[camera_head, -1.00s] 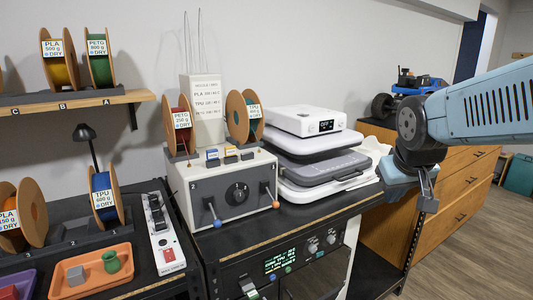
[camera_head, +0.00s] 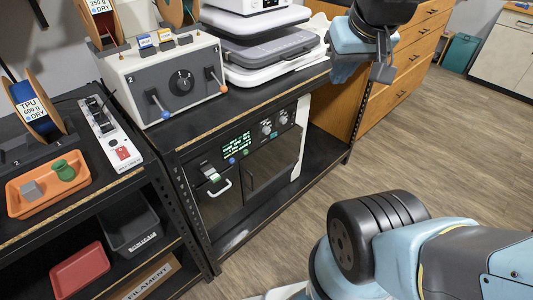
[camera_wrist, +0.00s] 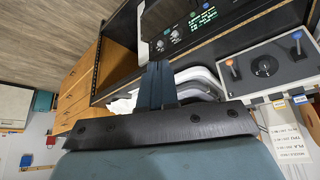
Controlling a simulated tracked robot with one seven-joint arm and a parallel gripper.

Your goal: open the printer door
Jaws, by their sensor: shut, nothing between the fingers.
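The printer (camera_head: 262,175) is a dark box in the bay under the black bench. It has a green display (camera_head: 237,146), knobs and a dark front door (camera_head: 270,163) that looks closed. A white handle (camera_head: 222,187) is at the front's left side. The printer's panel also shows upside down at the top of the wrist view (camera_wrist: 185,22). My gripper (camera_head: 383,70) is shut and empty, up at the bench's right end, well right of and above the door. Its fingers show shut together in the wrist view (camera_wrist: 157,85).
A grey control box (camera_head: 170,80) with levers and a stack of white and grey cases (camera_head: 270,50) stand on the bench. Left are an orange tray (camera_head: 48,185), a power strip (camera_head: 112,130) and a red bin (camera_head: 80,270). Wooden drawers (camera_head: 410,60) stand behind. The floor before the printer is open.

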